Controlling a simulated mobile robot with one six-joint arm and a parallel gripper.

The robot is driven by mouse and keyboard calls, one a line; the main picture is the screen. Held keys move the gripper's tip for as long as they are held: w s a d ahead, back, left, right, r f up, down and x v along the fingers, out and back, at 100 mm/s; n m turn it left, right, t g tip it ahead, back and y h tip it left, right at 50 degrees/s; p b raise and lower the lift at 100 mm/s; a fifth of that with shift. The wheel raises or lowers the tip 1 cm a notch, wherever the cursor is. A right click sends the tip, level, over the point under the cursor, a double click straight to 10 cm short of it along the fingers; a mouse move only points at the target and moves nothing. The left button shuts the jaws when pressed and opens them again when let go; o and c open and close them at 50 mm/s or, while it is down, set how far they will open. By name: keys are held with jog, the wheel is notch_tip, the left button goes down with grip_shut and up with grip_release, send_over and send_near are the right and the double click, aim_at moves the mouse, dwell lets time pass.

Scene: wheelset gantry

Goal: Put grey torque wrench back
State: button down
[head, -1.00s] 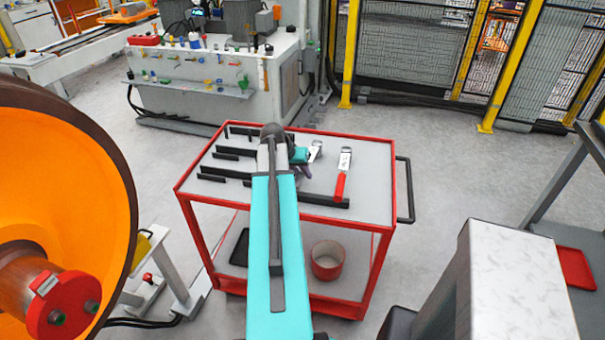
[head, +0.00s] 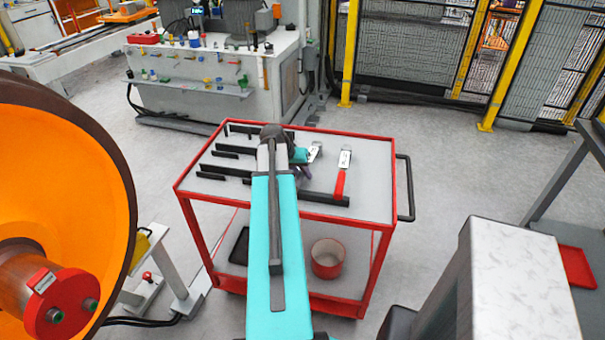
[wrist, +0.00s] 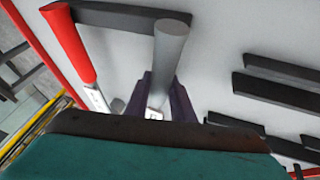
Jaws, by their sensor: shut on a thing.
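The grey torque wrench (wrist: 172,45) is between the purple fingers of my gripper (wrist: 165,100) in the wrist view, and the gripper is shut on it. Its round grey handle reaches over a black bar; I cannot tell whether it touches the bar. In the head view a silver end (head: 315,150) shows beside my wrist over the cart top, and the handle is hidden behind my arm. My gripper (head: 304,172) is mostly hidden there too. The red-framed cart (head: 370,200) has a light grey top.
A red-handled wrench (head: 341,180) lies right beside the held one, close to my fingers in the wrist view (wrist: 70,42). Several black bars (head: 225,154) stand on the cart's left half. A bucket (head: 327,258) sits on the lower shelf. An orange wheel (head: 60,180) is at left.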

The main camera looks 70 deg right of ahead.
jog(key=shift+f, duration=0.1)
jog(key=c, duration=1.4)
grip_release()
jog(key=shift+c, duration=0.2)
jog(key=b+v, duration=0.3)
jog(key=v, duration=1)
jog(key=shift+a+r, duration=0.2)
jog(key=shift+r, duration=0.15)
